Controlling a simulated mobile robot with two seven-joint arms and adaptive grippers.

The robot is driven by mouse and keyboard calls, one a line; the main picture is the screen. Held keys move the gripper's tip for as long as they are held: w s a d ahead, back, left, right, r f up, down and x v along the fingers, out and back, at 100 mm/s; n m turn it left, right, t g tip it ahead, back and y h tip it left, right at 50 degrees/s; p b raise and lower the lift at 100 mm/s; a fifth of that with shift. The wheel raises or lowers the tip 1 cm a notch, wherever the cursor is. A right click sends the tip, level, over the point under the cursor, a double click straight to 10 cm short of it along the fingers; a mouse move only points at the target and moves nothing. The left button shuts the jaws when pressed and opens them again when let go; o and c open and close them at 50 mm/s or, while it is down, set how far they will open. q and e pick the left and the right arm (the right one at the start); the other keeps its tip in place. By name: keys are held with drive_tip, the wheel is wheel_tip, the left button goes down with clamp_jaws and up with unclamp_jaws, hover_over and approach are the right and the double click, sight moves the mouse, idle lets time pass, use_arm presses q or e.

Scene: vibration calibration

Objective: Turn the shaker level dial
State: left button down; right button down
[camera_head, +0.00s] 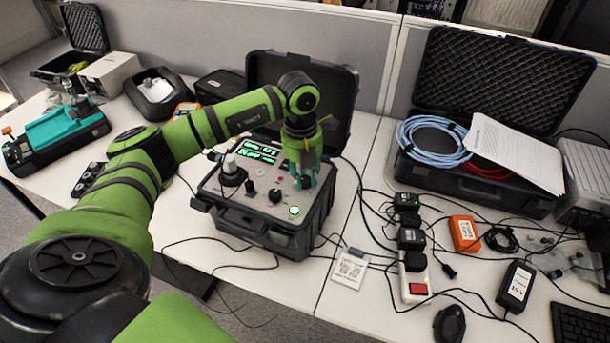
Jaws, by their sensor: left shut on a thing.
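The shaker unit (262,222) is an open black case with a grey control panel, standing on the white table in the middle of the view. Its panel has a green lit display (258,152), a black knob (275,195) and a green lit button (294,211). A shaker with a pale top (231,166) stands at the panel's left. My left gripper (304,183) points down at the panel's right side, shut on a dial there. The fingers mostly hide this dial, so its setting cannot be read. My right gripper is not in view.
A second open case (478,190) at right holds blue coiled cable (432,140) and papers (508,150). Black cables cross the table near a power strip (413,283). A teal device (58,127) stands at far left.

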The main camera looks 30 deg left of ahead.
sight(302, 180)
use_arm(q)
drive_tip(key=n, duration=0.4)
drive_tip(key=shift+s+f+n, duration=0.1)
drive_tip(key=shift+n, duration=0.3)
drive_tip(key=shift+d, duration=0.1)
drive_tip(key=c, duration=1)
unclamp_jaws()
drive_tip(key=r, duration=1.2)
drive_tip(key=shift+s+a, duration=0.2)
drive_tip(key=shift+s, duration=0.05)
